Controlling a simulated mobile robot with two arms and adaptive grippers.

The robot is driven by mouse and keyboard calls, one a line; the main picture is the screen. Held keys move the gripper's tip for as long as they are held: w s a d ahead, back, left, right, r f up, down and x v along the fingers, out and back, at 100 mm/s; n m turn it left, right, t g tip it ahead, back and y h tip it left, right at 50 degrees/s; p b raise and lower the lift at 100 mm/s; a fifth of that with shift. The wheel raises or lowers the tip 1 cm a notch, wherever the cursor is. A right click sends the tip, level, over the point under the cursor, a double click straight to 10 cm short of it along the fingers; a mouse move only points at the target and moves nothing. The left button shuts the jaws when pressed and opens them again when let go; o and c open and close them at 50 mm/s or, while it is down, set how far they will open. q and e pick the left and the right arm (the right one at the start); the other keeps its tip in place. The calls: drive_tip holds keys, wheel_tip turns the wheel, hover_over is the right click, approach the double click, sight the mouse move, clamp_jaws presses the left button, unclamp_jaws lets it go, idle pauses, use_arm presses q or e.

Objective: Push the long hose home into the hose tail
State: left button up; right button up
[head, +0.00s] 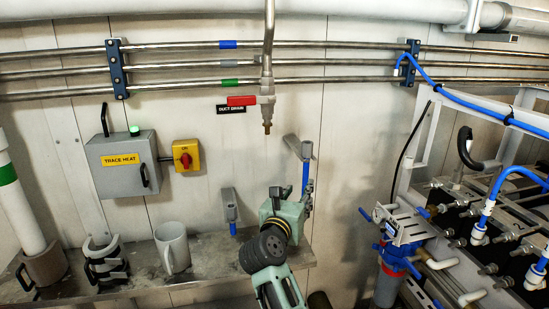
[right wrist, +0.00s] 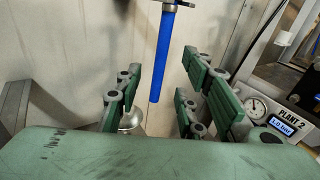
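A blue hose (head: 306,175) hangs from the right grey wall hook, below and right of the tail. A shorter blue end (head: 233,229) shows under the left hook. My right gripper (head: 300,203) is beside the right hose. In the right wrist view, this gripper (right wrist: 163,92) is open, with green fingers on either side of a hanging blue hose (right wrist: 161,55), and gaps show on both sides. My left gripper is not in view.
A TRACE HEAT box (head: 122,165) and yellow switch (head: 187,156) are on the wall to the left. A blue filter unit (head: 397,255) stands at the right.

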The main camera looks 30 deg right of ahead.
sight(304, 184)
drive_tip(key=shift+w+d+r+p, duration=0.2)
drive_tip(key=shift+w+d+p, duration=0.15)
drive_tip(key=shift+d, duration=0.25)
drive_tip(key=shift+w+d+r+p, duration=0.15)
drive_tip(key=shift+w+d+p, duration=0.1)
drive_tip(key=shift+w+d, duration=0.25)
drive_tip(key=shift+p+x, duration=0.65)
drive_tip(key=shift+x, duration=0.5)
drive_tip(key=shift+w+d+f, duration=0.3)
drive_tip(key=shift+w+d, duration=0.15)
drive_tip(key=shift+d, duration=0.05)
drive_tip(key=shift+w+d+f, duration=0.25)
drive_tip(key=shift+w+d, duration=0.2)
drive_tip(key=shift+a, duration=0.1)
drive_tip(key=c, duration=0.4)
drive_tip(key=shift+c, duration=0.9)
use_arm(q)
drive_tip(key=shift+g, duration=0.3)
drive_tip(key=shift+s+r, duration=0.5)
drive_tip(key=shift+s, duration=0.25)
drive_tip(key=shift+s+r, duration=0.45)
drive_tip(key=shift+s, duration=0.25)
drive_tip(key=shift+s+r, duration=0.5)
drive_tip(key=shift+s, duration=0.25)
use_arm(e)
clamp_jaws()
